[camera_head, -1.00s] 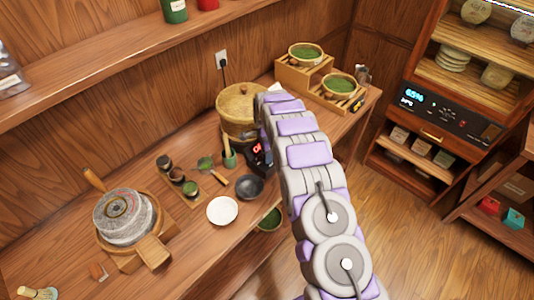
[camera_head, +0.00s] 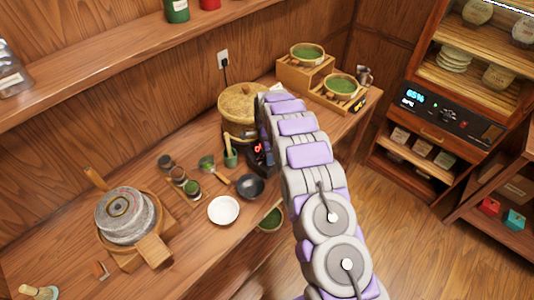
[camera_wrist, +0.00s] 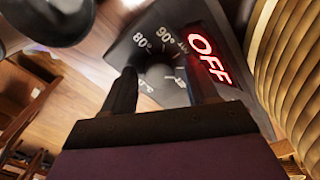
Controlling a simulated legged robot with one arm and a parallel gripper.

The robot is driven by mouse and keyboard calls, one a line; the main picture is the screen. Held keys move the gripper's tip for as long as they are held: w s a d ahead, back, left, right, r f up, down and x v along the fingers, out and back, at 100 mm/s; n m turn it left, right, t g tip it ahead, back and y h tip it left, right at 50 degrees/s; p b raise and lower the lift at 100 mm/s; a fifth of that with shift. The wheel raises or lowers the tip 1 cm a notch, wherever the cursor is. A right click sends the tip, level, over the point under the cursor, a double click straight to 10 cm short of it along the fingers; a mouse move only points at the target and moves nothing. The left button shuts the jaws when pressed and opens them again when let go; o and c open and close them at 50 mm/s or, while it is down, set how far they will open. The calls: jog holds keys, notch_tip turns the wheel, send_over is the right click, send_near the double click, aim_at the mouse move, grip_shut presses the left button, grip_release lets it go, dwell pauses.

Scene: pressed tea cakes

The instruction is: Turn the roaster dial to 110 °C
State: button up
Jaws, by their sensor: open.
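The roaster (camera_wrist: 222,28) is a dark box with a sloped face in the wrist view. Its red display (camera_wrist: 209,58) reads OFF. White temperature marks, 80° and 90° among them, ring a dark dial (camera_wrist: 158,72); further marks are partly hidden. My gripper (camera_wrist: 160,68) is open, with one dark finger on each side of the dial. I cannot tell whether the fingers touch it, and its pointer is not clear. In the head view the roaster (camera_head: 258,150) is mostly hidden behind my arm; a little red of its display shows.
A round woven basket with a lid (camera_head: 240,103) stands right behind the roaster. A dark bowl (camera_head: 250,187) and a white dish (camera_head: 223,210) lie in front, with a stone mill (camera_head: 125,215) at left. A cabinet (camera_head: 440,125) with a lit panel stands at the right.

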notch_tip(320, 180, up, 17)
jog(key=p, duration=0.1)
jog(key=shift+r, duration=0.15)
dwell(0.4)
